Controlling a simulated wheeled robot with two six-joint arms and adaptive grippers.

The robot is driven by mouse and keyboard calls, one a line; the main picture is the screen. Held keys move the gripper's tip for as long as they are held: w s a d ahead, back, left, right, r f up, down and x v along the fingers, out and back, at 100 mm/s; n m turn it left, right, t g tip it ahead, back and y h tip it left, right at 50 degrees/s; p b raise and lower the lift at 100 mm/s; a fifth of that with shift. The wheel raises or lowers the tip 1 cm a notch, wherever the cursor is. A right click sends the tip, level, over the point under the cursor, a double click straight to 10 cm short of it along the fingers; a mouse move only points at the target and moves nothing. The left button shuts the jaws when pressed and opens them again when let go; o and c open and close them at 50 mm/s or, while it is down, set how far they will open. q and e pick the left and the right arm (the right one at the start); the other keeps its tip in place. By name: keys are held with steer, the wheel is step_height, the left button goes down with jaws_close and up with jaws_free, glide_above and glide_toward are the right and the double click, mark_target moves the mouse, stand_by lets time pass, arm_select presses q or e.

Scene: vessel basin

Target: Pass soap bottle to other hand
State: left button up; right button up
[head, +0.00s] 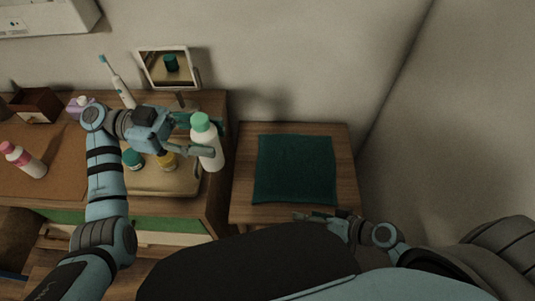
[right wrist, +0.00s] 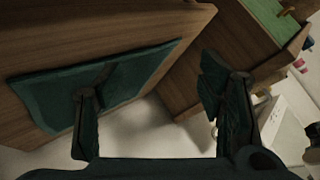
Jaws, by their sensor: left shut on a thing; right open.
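The soap bottle (head: 208,143), white with a green cap, is upright in my left gripper (head: 203,136). This gripper is shut on it and holds it at the right edge of the wooden cabinet. My right gripper (head: 308,217) is low at the front edge of the small wooden side table, apart from the bottle. In the right wrist view its two fingers (right wrist: 160,110) are spread wide with nothing between them. The bottle does not show clearly in the right wrist view.
A dark teal towel (head: 295,170) lies on the side table (head: 243,170). On the cabinet are a tray (head: 185,184) with a teal jar (head: 132,159) and a yellow jar (head: 167,161), a toothbrush (head: 117,82), a mirror (head: 168,67) and a pink-capped bottle (head: 22,160). A wall stands at right.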

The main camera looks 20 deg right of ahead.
arm_select(q)
steer(key=shift+a, duration=0.1)
steer(key=shift+w, duration=0.15)
arm_select(e)
steer(key=w+a+r+n+y, duration=0.25)
steer(key=a+r+n, duration=0.2)
steer(key=r, duration=0.55)
steer(key=w+a+r+n+y, duration=0.1)
steer(key=a+r+n+y, duration=0.3)
steer(key=r, duration=0.5)
steer(key=w+a+r+n+y, duration=0.1)
steer(key=a+r+n+y, duration=0.3)
steer(key=r, duration=0.6)
steer(key=shift+n+g+h, duration=0.4)
steer(key=shift+n+h, duration=0.05)
steer(key=x, duration=1.1)
steer(key=shift+w, duration=0.4)
steer(key=shift+d, duration=0.1)
steer(key=shift+c, duration=0.6)
steer(key=c, duration=1.3)
arm_select(q)
steer(key=o, duration=1.4)
steer(key=shift+c, duration=0.2)
